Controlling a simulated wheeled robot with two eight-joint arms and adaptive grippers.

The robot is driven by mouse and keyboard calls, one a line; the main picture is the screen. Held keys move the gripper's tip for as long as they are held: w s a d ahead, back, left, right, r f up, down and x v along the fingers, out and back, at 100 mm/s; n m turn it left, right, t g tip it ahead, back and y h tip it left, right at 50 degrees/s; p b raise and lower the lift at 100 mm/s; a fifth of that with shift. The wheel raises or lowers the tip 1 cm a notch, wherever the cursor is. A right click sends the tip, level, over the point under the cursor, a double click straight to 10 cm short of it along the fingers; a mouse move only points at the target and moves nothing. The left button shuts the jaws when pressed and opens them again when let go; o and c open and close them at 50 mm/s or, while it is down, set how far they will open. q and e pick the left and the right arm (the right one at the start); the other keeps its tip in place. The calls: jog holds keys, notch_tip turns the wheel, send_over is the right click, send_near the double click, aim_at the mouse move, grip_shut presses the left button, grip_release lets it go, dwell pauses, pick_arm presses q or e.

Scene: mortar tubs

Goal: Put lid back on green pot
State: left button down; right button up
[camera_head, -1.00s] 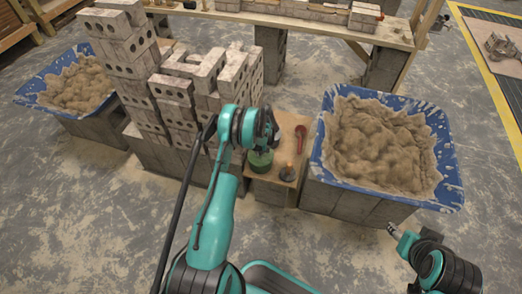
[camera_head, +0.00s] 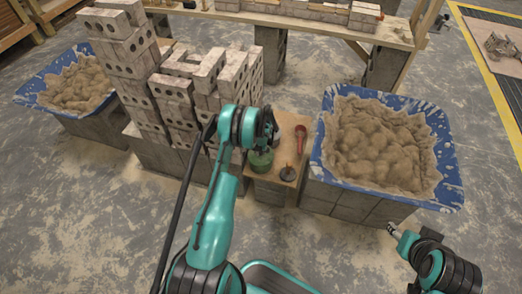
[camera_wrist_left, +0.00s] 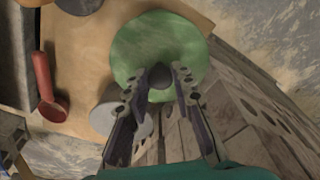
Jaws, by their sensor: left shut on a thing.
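The green lid (camera_wrist_left: 190,40) shows in the left wrist view as a round disc with a dark knob (camera_wrist_left: 159,77) at its middle. My left gripper (camera_wrist_left: 165,72) is shut on that knob, one finger on either side. In the head view the green pot (camera_head: 260,162) stands on a small wooden-topped stand, just below my left gripper, whose fingertips are mostly hidden there. I cannot tell whether the lid touches the pot's rim or is slightly above it. My right gripper (camera_head: 392,230) is far off at the lower right, small, its jaws unclear.
A dark object (camera_head: 287,173) stands near the stand's front. Stacked bricks (camera_head: 172,95) rise left; a blue mortar tub (camera_head: 449,180) stands right.

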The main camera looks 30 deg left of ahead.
pick_arm(q)
jog(key=shift+f, duration=0.15)
dwell(0.6)
jog(key=c, duration=0.7)
grip_release()
jog(key=shift+r+p, duration=1.4)
jog(key=shift+r, duration=2.15)
grip_shut()
